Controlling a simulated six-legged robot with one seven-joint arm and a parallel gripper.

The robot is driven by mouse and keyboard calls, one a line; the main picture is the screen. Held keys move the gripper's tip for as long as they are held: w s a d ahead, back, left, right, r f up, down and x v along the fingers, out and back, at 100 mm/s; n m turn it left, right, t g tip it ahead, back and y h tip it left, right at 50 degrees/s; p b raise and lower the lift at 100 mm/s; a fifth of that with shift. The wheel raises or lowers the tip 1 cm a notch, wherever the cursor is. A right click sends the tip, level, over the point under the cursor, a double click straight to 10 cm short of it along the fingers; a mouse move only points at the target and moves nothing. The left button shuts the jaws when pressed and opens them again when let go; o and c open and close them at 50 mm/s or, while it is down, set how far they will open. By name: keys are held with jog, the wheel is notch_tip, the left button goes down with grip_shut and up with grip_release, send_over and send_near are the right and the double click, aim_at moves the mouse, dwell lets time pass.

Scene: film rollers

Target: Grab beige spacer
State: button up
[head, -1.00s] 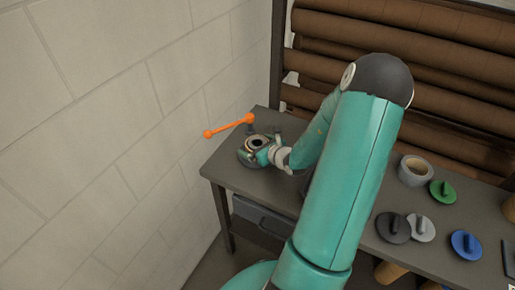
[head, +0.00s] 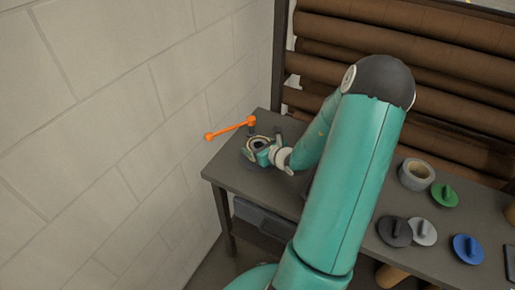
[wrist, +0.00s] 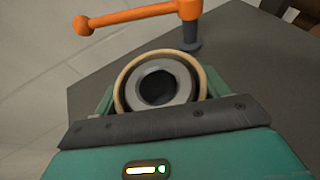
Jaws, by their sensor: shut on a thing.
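The beige spacer (wrist: 124,83) is a ring that shows in the wrist view around a grey hollow cylinder (wrist: 181,88). My gripper (head: 262,143) is at the far left end of the table in the head view, and its fingers are shut on the spacer from both sides. The spacer's beige rim (head: 251,140) shows only in small part there. In the wrist view my gripper's palm hides the lower side of the ring. I cannot tell how high the spacer sits above the table.
An orange-handled lever (head: 230,129) stands just behind the gripper, close to the block wall. On the table (head: 222,170) to the right are a grey roll (head: 416,174) and green (head: 444,196), black (head: 395,230), grey (head: 422,231) and blue (head: 468,249) knobbed discs. Brown rollers (head: 400,60) are stacked behind.

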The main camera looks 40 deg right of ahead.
notch_tip(320, 180, up, 9)
dwell(0.5)
